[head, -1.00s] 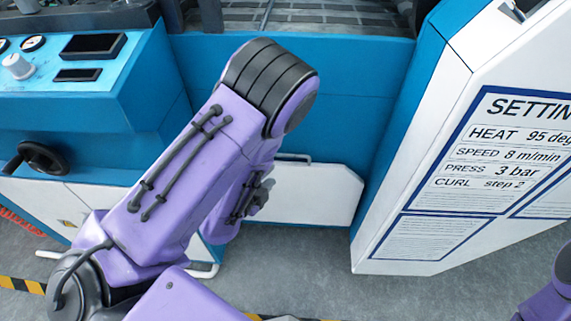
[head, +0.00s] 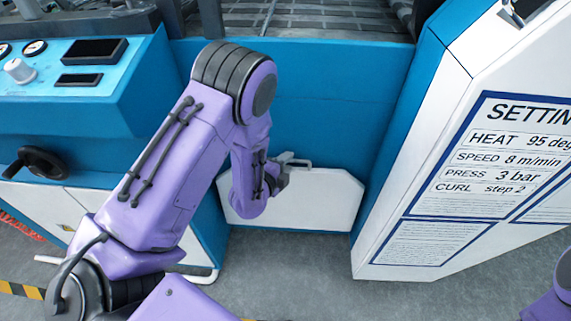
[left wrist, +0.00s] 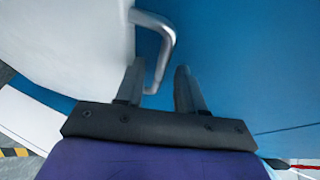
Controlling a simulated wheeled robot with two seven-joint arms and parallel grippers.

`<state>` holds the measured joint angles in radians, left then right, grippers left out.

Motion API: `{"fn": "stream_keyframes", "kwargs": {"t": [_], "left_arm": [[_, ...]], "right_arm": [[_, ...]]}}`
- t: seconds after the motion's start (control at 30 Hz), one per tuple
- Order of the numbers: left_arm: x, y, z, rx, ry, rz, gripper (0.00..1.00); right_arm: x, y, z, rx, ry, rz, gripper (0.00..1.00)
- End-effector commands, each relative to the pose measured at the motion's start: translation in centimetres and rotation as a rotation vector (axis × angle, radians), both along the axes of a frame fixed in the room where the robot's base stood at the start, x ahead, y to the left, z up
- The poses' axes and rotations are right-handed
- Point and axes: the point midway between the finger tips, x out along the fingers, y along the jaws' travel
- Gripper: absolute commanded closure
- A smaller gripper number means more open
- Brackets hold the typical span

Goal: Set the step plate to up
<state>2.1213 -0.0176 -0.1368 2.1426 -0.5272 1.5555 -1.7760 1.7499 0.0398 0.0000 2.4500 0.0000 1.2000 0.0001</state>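The step plate (head: 318,207) is a white panel low against the blue machine front in the head view. I cannot tell for certain how it is angled. Its grey bar handle (head: 298,162) is at its top edge. My left gripper (head: 284,174) is at the handle, partly hidden by my forearm. In the left wrist view the left gripper (left wrist: 158,85) has its two fingers apart. The bent end of the handle (left wrist: 160,40) reaches down between them, nearer the left finger; I cannot tell whether they touch. The right gripper is not in view.
A white settings board (head: 480,180) stands at the right and reads "CURL step 2". A control console (head: 80,85) with a black handwheel (head: 40,163) is at the left. Grey floor (head: 310,265) is clear below the plate.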

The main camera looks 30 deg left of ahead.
Motion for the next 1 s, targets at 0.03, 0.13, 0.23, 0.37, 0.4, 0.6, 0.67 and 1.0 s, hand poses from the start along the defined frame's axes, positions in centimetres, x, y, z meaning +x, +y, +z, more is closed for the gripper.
{"fn": "stream_keyframes", "kwargs": {"t": [0.03, 0.13, 0.23, 0.37, 0.4, 0.6, 0.67, 1.0], "left_arm": [[0.0, 0.0, 0.0, 0.000, 0.000, 0.000, 0.75], [0.0, 0.0, 0.0, 0.000, 0.000, 0.000, 1.00], [0.0, 0.0, 0.0, 0.000, 0.000, 0.000, 1.00], [-0.7, -0.4, -0.1, 0.002, 0.004, -0.003, 1.00], [-1.1, -0.6, -0.2, 0.002, 0.004, -0.003, 1.00], [-2.1, -1.1, -0.2, 0.000, 0.002, -0.001, 1.00], [-2.1, -1.1, -0.2, 0.000, 0.003, -0.001, 1.00], [-2.1, -1.1, -0.2, 0.000, 0.003, -0.001, 0.62]], "right_arm": [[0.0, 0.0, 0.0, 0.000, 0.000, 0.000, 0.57], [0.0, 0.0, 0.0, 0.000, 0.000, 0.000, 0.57], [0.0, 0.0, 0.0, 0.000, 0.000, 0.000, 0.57], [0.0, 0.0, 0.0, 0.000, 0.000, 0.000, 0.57], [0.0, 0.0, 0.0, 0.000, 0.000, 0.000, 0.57], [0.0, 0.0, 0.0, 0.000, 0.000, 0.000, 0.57], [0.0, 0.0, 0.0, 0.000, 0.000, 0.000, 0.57], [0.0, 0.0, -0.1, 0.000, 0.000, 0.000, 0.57]]}}
